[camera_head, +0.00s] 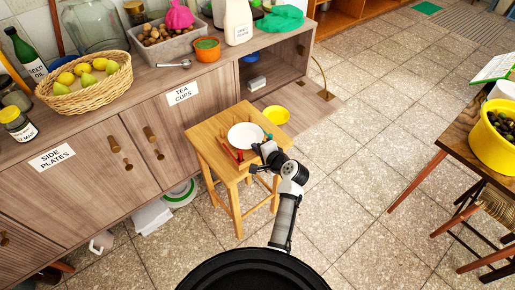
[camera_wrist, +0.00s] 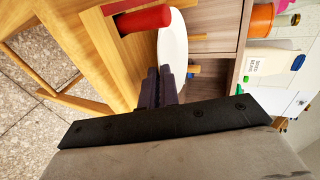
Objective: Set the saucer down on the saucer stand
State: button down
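The white saucer (camera_head: 245,136) is over the top of a small wooden stool (camera_head: 207,134) in the head view. In the wrist view the saucer (camera_wrist: 172,42) shows as a narrow, slanted oval that ends at my fingertips. My gripper (camera_head: 262,148) is at the saucer's right edge, and its dark fingers (camera_wrist: 160,84) are close together on the rim. A red piece (camera_head: 232,152) lies beside the saucer, with a red cylinder (camera_wrist: 143,20) showing in the wrist view. I cannot tell a separate saucer stand from the stool, nor whether the saucer touches it.
A table with a yellow pot (camera_head: 488,150) is at right. Open floor lies between.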

jog(key=shift+f, duration=0.1)
jog(key=shift+f+b, duration=0.3)
jog(key=shift+f, duration=0.1)
jog(key=c, duration=1.9)
grip_release()
jog(key=shift+c, duration=0.2)
jog(key=shift+r, duration=0.1)
jog(key=shift+r+p, duration=0.25)
jog(key=shift+p, duration=0.05)
jog(key=shift+s+d+r, duration=0.15)
jog(key=shift+s+r, duration=0.05)
jog(key=shift+r, duration=0.05)
jog(key=b+v, duration=0.2)
jog(key=v, duration=0.9)
jog(key=shift+s+r, duration=0.15)
jog(key=shift+s, duration=0.05)
jog(key=shift+d, duration=0.1)
